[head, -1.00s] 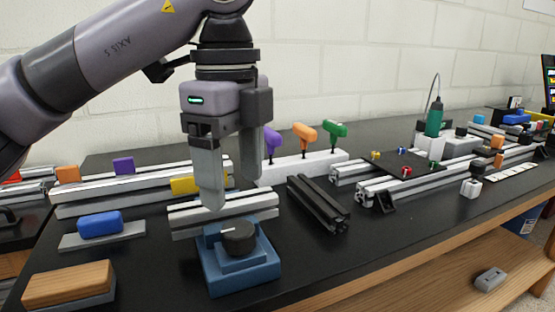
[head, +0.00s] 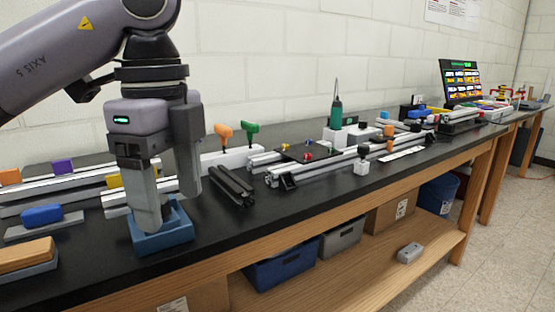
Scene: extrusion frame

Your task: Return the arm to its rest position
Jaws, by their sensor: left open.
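My left arm comes in from the upper left of the head view, with its gripper pointing down. My left gripper (head: 172,205) is open, with nothing visible between its fingers. It appears in front of the blue fixture (head: 165,241) on the black bench top (head: 262,214). The fixture's dark knob is hidden behind a finger. From this view I cannot tell how far the fingertips are from the fixture. My right gripper is not in view.
Silver rails with orange, purple and yellow blocks lie behind the gripper. A black extrusion (head: 232,186) lies to its right. Orange and green-handled tools stand in a white holder (head: 226,158). A blue bin (head: 283,264) sits on the shelf below.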

